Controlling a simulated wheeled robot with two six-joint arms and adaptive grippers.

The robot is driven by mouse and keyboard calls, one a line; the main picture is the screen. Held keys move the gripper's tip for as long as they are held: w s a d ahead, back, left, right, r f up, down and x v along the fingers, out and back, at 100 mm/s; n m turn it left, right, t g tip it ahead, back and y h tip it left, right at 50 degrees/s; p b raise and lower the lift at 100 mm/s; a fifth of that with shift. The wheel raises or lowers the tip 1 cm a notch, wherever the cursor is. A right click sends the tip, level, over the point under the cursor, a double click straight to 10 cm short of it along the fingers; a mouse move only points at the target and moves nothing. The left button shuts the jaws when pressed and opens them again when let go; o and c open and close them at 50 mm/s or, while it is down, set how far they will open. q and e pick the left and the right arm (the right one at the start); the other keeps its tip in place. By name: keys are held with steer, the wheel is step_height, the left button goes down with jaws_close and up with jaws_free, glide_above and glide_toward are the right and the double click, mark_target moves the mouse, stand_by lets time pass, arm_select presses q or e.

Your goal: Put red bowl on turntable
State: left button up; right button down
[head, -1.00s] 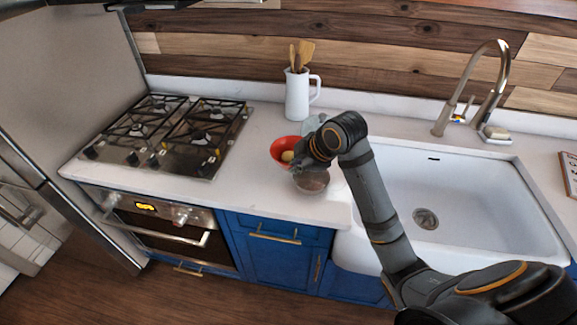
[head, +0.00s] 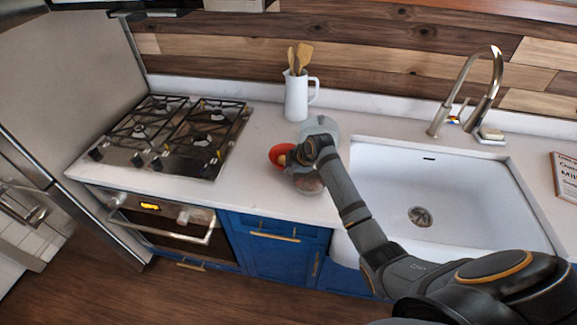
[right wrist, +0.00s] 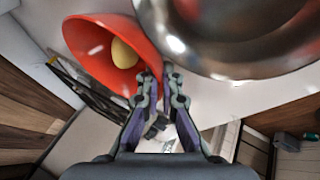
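The red bowl (head: 279,154) is on or just above the white counter, right of the stove; whether it touches the counter is hard to tell. A yellowish rounded item lies inside it, clear in the right wrist view (right wrist: 124,54). My right gripper (head: 291,163) is at the bowl's right side. In the right wrist view, its fingers (right wrist: 158,80) stand close together around the wall of the red bowl (right wrist: 85,40). A pale grey round disc, apparently the turntable (head: 321,124), lies behind the gripper, partly hidden by my arm. My left gripper is not in view.
A shiny metal bowl (right wrist: 225,35) sits close beside the red bowl; it also shows below my gripper in the head view (head: 309,184). A white utensil jug (head: 296,97) stands behind, the gas stove (head: 170,135) left, the sink (head: 440,190) right.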

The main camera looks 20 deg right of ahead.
steer(key=shift+f, duration=0.2)
steer(key=c, duration=2)
jaws_free()
steer(key=shift+f, duration=0.2)
steer(key=o, duration=0.5)
